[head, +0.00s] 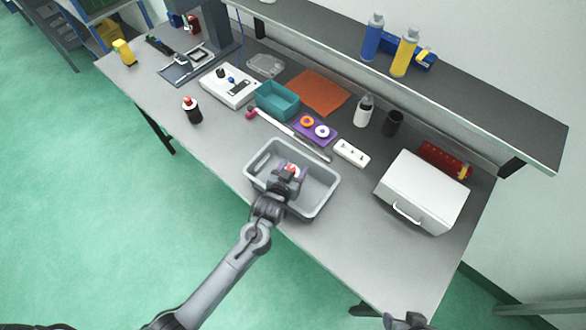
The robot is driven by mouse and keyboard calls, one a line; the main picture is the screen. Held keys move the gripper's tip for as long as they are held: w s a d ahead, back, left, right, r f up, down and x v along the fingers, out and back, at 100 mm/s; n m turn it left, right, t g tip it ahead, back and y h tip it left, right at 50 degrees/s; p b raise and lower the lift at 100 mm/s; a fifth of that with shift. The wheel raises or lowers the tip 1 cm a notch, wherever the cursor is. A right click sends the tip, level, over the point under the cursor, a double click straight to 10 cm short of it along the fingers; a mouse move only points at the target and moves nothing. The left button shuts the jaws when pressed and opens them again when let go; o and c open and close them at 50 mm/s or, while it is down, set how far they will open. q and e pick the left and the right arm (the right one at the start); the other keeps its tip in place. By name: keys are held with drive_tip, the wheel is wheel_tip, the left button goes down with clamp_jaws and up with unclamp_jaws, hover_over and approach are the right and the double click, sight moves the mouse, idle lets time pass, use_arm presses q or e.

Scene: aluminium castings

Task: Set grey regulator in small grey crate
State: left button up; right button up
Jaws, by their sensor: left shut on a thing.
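The small grey crate (259,160) is an open grey tub near the front edge of the workbench, with its inside largely visible. My left gripper (290,174) reaches over its front wall and is inside the crate's outline. It is shut on a small piece with red and pale parts, which I take to be the grey regulator (293,168). The fingers hide most of it, and I cannot tell whether it touches the crate floor. A dark grey part of my right arm, perhaps its gripper (406,321), shows at the bottom edge; its jaws cannot be made out.
Behind the crate lie a long metal bar (300,138), a purple block with rings (315,129) and a white power strip (351,153). A teal bin (277,101) stands farther back. A white box with a handle (422,190) stands to the right.

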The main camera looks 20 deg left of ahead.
use_arm(q)
drive_tip(key=shift+f, duration=0.1)
drive_tip(key=o, duration=1.3)
drive_tip(key=shift+c, duration=0.2)
drive_tip(key=shift+s+r, duration=0.3)
drive_tip(key=shift+s, duration=0.1)
drive_tip(key=s+a+r+g, duration=0.1)
drive_tip(key=s+g, duration=0.2)
drive_tip(key=s, duration=0.7)
drive_tip(key=s+a+r+m+g, duration=0.1)
drive_tip(key=s+a+g, duration=0.1)
drive_tip(key=s, duration=0.8)
drive_tip(key=s+a+r+m+g, duration=0.1)
drive_tip(key=s+r+g, duration=0.1)
drive_tip(key=s+g, duration=0.3)
drive_tip(key=s, duration=0.4)
drive_tip(key=shift+s+a+p, duration=0.25)
drive_tip(key=shift+s+p, duration=0.05)
drive_tip(key=shift+s, duration=0.1)
drive_tip(key=shift+r, duration=0.15)
